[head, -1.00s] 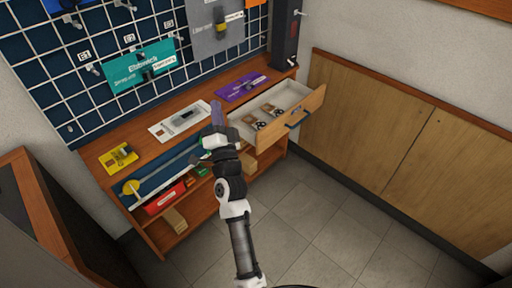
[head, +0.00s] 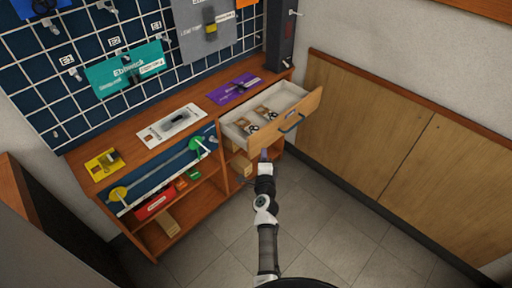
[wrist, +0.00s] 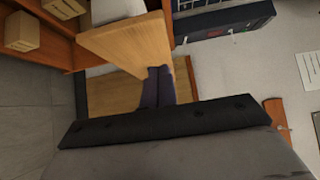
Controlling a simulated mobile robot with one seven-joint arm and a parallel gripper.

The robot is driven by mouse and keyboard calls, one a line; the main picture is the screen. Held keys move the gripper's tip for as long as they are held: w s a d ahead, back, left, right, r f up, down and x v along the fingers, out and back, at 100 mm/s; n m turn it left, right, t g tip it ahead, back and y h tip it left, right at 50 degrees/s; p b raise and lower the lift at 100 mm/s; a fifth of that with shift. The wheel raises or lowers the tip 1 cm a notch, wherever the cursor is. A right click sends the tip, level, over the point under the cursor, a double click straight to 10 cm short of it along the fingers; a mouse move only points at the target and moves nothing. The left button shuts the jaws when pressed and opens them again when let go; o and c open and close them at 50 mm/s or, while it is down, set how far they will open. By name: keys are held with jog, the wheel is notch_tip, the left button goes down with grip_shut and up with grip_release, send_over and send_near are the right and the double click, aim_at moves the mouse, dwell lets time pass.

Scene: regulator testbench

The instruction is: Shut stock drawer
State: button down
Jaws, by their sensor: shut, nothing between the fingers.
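The stock drawer (head: 308,107) stands pulled out at the right end of the wooden bench, with a pale wooden front and a dark bar handle (head: 291,122). Its white interior holds several small parts. My gripper (head: 264,154) is in front of the bench, near the left end of the drawer front in the head view. In the wrist view the dark fingers (wrist: 158,86) are together and empty, and the wooden drawer front (wrist: 128,44) lies just beyond their tips. I cannot tell whether they touch it.
The bench top (head: 140,138) carries a yellow card (head: 104,164), a white card (head: 172,123) and a purple card (head: 235,88). Open shelves below hold a red box (head: 153,205) and wooden blocks. Wooden wall panels (head: 370,130) stand to the right. The tiled floor in front is clear.

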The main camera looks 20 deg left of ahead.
aim_at(256, 138)
jog(key=shift+w+a, duration=0.5)
jog(key=shift+a, duration=0.25)
jog(key=shift+w+a, duration=0.45)
jog(key=shift+a, duration=0.3)
jog(key=shift+w+a, duration=0.5)
jog(key=shift+a, duration=0.25)
